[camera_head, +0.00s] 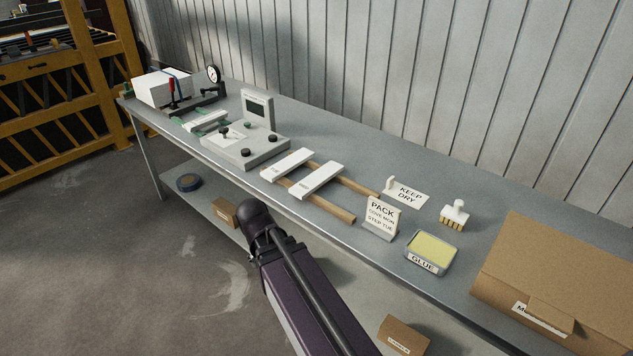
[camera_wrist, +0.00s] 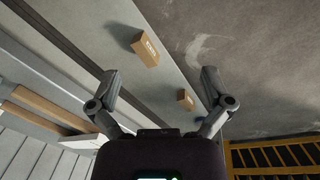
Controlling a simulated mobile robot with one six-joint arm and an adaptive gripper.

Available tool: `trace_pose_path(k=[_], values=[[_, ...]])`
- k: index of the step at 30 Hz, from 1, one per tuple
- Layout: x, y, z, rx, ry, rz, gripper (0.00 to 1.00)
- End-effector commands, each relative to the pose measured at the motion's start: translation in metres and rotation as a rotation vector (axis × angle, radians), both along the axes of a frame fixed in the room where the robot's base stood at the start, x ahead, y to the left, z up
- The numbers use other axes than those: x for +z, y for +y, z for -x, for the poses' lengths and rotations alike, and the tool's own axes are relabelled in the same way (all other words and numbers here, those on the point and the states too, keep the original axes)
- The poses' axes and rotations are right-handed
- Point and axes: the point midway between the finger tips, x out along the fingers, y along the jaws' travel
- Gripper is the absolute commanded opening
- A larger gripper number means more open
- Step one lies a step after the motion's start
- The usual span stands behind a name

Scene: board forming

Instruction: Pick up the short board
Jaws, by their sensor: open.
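Two white boards, one on the left (camera_head: 287,164) and one on the right (camera_head: 315,180), lie side by side across two wooden rails (camera_head: 345,184) on the grey bench in the head view. Each has a small label at its near end, too small to read, so I cannot tell which is the short board. My gripper (camera_wrist: 161,76) is open and empty in the wrist view, with the floor and lower shelf beyond its fingers. The rails show at the left of that view, apart from the fingers. My gripper's fingers cannot be made out in the head view.
On the bench (camera_head: 222,176), a grey control box (camera_head: 245,150) stands left of the boards. A PACK sign (camera_head: 381,217), KEEP DRY sign (camera_head: 408,194), glue tin (camera_head: 431,251), brush (camera_head: 454,215) and large carton (camera_head: 555,275) are to the right. A corrugated wall (camera_head: 400,75) stands behind.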

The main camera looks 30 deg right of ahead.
Motion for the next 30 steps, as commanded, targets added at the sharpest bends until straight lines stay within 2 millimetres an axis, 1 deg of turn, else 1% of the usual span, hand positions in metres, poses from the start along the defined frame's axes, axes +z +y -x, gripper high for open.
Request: trace_pose_path(k=[1,8,12,15,21,25,30], values=[[-0.005,-0.006,-0.012,-0.045,-0.019,0.039,1.0],[-0.007,-0.043,-0.064,-0.325,-0.179,0.275,1.0],[-0.001,-0.065,-0.098,-0.494,-0.333,0.411,1.0],[0.006,-0.078,-0.122,-0.6,-0.461,0.492,1.0],[0.025,-0.093,-0.165,-0.761,-0.726,0.603,1.0],[0.037,-0.098,-0.183,-0.821,-0.86,0.638,1.0],[0.046,-0.1,-0.194,-0.855,-0.954,0.651,1.0]])
